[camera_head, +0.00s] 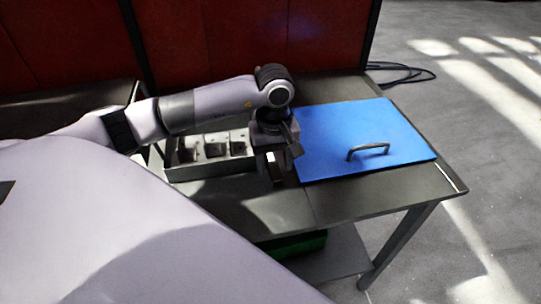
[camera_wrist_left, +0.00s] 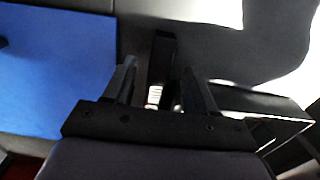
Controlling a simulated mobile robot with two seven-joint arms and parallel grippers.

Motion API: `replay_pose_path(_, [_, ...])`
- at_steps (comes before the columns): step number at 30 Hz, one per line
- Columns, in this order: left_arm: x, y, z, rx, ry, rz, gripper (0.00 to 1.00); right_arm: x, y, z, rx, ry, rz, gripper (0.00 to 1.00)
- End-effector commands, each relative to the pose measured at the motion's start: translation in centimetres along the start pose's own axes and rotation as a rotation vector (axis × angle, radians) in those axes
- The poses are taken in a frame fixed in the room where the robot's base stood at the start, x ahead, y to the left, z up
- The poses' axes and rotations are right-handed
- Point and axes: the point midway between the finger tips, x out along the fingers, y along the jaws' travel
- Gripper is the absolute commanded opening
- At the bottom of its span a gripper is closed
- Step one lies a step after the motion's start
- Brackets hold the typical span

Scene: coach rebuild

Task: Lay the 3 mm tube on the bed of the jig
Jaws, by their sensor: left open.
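My left gripper (camera_head: 277,168) hangs low over the dark bench top, between a compartmented grey tray and a blue panel. In the left wrist view its two fingers (camera_wrist_left: 162,92) are apart. Beyond and between them stands a dark narrow block (camera_wrist_left: 162,55), with a small pale ribbed piece (camera_wrist_left: 154,96) at its near end. I cannot tell whether these belong to the jig or the tube, nor whether the fingers touch them. No tube can be made out for certain in either view. My right gripper is not in view.
The grey tray (camera_head: 212,172) holds several blocky parts left of the gripper. The blue panel (camera_head: 340,125) with a raised dark handle (camera_head: 368,150) covers the bench's right part. The bench top's front strip (camera_head: 335,198) is clear. A green crate (camera_head: 290,246) sits below.

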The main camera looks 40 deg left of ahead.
Motion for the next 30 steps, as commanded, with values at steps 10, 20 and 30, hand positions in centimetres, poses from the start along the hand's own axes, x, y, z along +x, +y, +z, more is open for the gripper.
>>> replay_pose_path(10, [1.36, 0.05, 0.05, 0.002, 0.0, 0.001, 0.56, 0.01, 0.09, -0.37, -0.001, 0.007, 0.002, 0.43])
replay_pose_path(20, [1.27, 0.06, 0.03, 0.001, 0.0, 0.002, 0.0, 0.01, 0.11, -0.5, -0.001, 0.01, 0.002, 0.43])
replay_pose_path(30, [1.0, 0.42, 0.03, 0.001, 0.0, 0.004, 0.0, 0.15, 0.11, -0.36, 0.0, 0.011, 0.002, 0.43])
